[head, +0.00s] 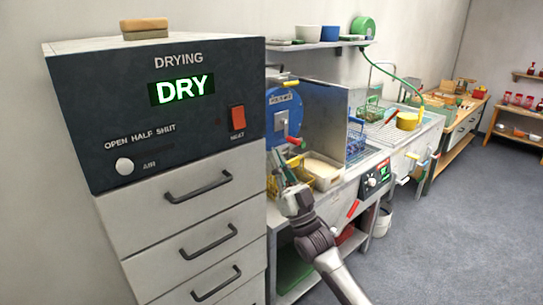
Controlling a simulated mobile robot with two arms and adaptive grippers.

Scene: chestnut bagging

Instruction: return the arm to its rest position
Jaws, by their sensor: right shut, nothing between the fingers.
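My right gripper (281,166) shows in the head view, on an arm that comes in from the lower right. It is shut and empty. It is just right of the drying cabinet (70,125), in front of the steel work counter (345,187). Its fingertips are small and partly lost against the things behind them. My left gripper is not in view.
The cabinet has a lit DRY display (182,89), a red switch (237,119) and several drawers. Baskets and a tan-filled tray (323,170) stand on the counter behind the gripper. A white bucket (382,222) stands below. Grey floor (450,240) is clear at right.

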